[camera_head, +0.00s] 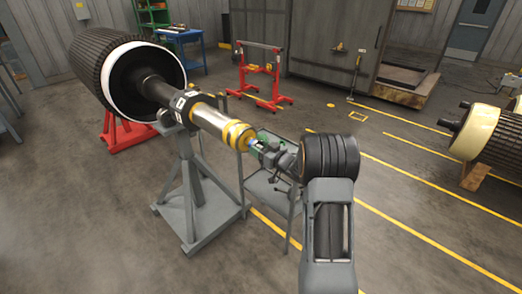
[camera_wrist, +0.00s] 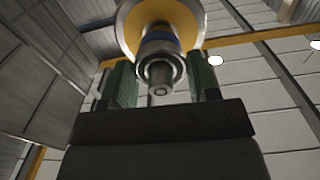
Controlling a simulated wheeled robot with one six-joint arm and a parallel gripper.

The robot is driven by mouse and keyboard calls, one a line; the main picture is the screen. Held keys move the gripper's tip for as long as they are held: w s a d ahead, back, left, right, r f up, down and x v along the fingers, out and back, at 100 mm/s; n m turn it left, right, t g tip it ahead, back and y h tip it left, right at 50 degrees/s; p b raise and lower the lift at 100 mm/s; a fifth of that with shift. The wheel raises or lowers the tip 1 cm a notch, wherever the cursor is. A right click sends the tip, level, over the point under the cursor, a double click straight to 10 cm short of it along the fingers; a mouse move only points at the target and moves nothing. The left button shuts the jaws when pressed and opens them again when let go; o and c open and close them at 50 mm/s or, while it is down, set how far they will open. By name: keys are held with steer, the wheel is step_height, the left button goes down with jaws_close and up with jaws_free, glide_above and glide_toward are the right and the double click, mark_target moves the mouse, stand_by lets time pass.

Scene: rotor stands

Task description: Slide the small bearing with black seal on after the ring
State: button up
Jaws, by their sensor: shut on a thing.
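The rotor shaft (camera_head: 215,118) points toward me and ends in a yellow collar (camera_head: 238,134) with a narrower stub in front. In the wrist view the yellow collar (camera_wrist: 185,18) is behind a blue band (camera_wrist: 160,36) on the stub. A small metal bearing (camera_wrist: 176,66) with a dark inner face lies around or in line with the stub's end (camera_wrist: 160,90); I cannot tell how far on it sits. My gripper (camera_head: 259,147) is at the shaft end, its green-padded fingers either side of the bearing, shut on it. In the head view my gripper mostly hides the bearing.
A grey stand (camera_head: 190,185) holds the shaft, and a small grey table (camera_head: 268,190) stands below my gripper. The large rotor body (camera_head: 90,65) rests on a red stand at left. Another rotor (camera_head: 495,135) is at right. Open floor lies between.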

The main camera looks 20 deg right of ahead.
steer(key=shift+w, duration=0.1)
stand_by(0.3)
steer(key=o, duration=1.2)
steer(key=shift+o, duration=0.2)
steer(key=v, duration=0.9)
stand_by(0.5)
stand_by(0.4)
